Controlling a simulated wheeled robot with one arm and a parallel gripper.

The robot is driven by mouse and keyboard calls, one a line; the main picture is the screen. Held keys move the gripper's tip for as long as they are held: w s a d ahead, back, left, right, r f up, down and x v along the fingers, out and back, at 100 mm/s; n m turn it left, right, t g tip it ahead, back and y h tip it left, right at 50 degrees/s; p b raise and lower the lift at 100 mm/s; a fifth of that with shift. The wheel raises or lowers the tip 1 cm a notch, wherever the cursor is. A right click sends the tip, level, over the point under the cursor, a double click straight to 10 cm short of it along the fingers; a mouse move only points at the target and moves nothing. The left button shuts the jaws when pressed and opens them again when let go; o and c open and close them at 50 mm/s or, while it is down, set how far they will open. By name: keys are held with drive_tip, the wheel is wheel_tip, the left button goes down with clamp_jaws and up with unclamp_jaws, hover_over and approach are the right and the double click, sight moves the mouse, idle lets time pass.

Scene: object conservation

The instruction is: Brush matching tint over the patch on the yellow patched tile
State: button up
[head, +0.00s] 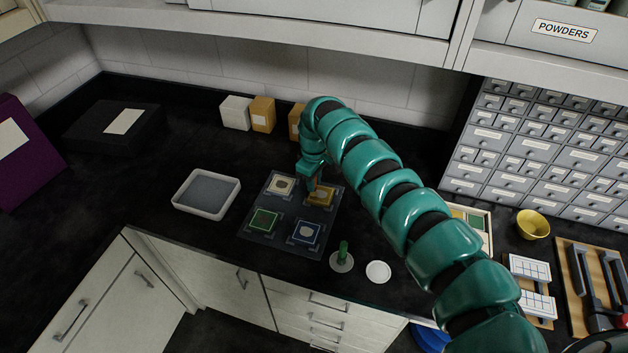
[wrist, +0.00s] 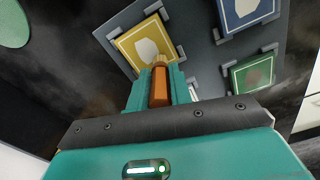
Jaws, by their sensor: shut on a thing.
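The yellow patched tile (head: 321,196) lies at the back right of a dark board. In the wrist view the yellow tile (wrist: 127,46) shows a pale, irregular patch (wrist: 146,50) in its middle. My gripper (head: 313,182) is over this tile, pointing down. In the wrist view my gripper (wrist: 160,93) is shut on a brush (wrist: 159,88) with an orange-brown handle and a tan end. The tan end overlaps the tile's near edge in the picture, close to the patch. I cannot tell whether it touches. My arm and gripper hide part of the tile in the head view.
The board (head: 285,213) also holds a pale tile (head: 281,184), a green tile (head: 263,221) and a blue tile (head: 306,233). A white-rimmed tray (head: 206,194) stands left. A green-handled stand (head: 342,260) and white dish (head: 378,272) are in front. Small boxes (head: 262,114) stand behind.

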drive_tip(key=shift+f, duration=0.2)
drive_tip(key=shift+d+r, duration=0.1)
drive_tip(key=shift+d, duration=0.1)
drive_tip(key=shift+s+d+p, duration=0.3)
drive_tip(key=shift+d+p, duration=0.3)
drive_tip(key=shift+p, duration=0.5)
drive_tip(key=shift+s+d+p, duration=0.1)
drive_tip(key=shift+d+p, duration=0.1)
drive_tip(key=shift+p, duration=0.1)
drive_tip(key=shift+s+d+p, duration=0.25)
drive_tip(key=shift+d+p, duration=0.75)
drive_tip(key=shift+p, duration=0.25)
drive_tip(key=shift+a+f+b, duration=0.15)
drive_tip(key=shift+f+b, duration=0.05)
drive_tip(key=shift+b, duration=0.1)
drive_tip(key=shift+w+a, duration=0.1)
drive_tip(key=shift+a+b, duration=0.35)
drive_tip(key=shift+b, duration=0.35)
